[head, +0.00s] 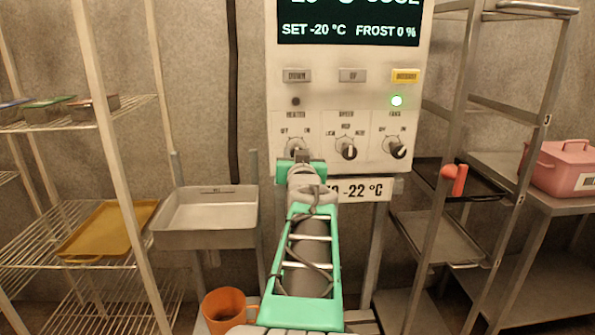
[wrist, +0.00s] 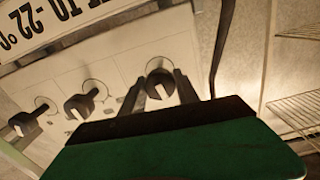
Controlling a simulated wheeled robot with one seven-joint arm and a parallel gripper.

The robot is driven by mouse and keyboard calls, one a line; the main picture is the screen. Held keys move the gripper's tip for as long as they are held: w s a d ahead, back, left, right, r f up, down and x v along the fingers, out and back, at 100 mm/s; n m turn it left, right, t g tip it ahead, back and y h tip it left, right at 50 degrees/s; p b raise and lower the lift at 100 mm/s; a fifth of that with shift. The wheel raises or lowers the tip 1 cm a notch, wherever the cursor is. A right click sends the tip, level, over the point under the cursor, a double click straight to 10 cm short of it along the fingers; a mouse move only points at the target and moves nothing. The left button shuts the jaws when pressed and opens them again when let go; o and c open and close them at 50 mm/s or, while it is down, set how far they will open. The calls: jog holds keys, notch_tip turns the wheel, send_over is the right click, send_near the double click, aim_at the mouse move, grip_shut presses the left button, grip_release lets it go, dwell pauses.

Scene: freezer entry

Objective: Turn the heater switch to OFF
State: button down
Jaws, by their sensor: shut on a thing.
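The heater switch (head: 295,145) is the leftmost of three round knobs on the pale control panel (head: 350,120), under a HEATER label with OFF at left and ON at right. My gripper (head: 300,158) is at this knob and covers its lower part. In the wrist view, which is turned over, the heater switch (wrist: 160,84) sits between the two fingers of my gripper (wrist: 159,90), which is shut on it. The lamp (head: 296,101) above the heater switch is dark. The knob's exact pointing direction is hard to read.
The speed knob (head: 347,151) and fans knob (head: 398,150) are close to the right. Wire shelves (head: 85,115) stand at left.

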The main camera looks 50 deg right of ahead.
jog(key=n+b, duration=0.2)
jog(key=shift+f+n+b, duration=0.25)
jog(key=shift+n+b, duration=0.05)
jog(key=shift+b, duration=0.1)
jog(key=shift+r+n+b, duration=0.25)
jog(key=shift+n+b, duration=0.9)
jog(key=shift+n, duration=0.15)
jog(key=c, duration=0.9)
grip_release()
jog(key=v, duration=0.8)
